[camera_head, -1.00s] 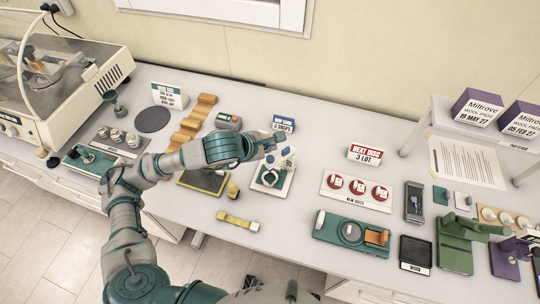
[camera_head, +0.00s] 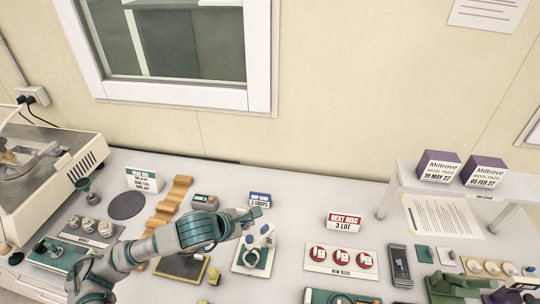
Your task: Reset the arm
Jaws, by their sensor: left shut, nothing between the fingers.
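My left arm comes in from the lower left and reaches over the bench (camera_head: 300,220). My left gripper (camera_head: 256,213) is shut and empty. In the picture it lies just below the small blue and white "3 drops" sign (camera_head: 260,200) and above a white and teal dispenser stand (camera_head: 252,258). Its height above the bench is hard to tell. My forearm hides part of the dark pad (camera_head: 182,267) and the lower end of the wooden stepped rack (camera_head: 168,203). My right gripper does not show.
A cream machine (camera_head: 50,165) stands at the far left. A "Next disc" sign (camera_head: 343,222), a tray of red discs (camera_head: 341,261) and a dark handheld device (camera_head: 399,265) lie to the right. A white shelf (camera_head: 455,190) bears two purple boxes. The bench behind the signs is mostly clear.

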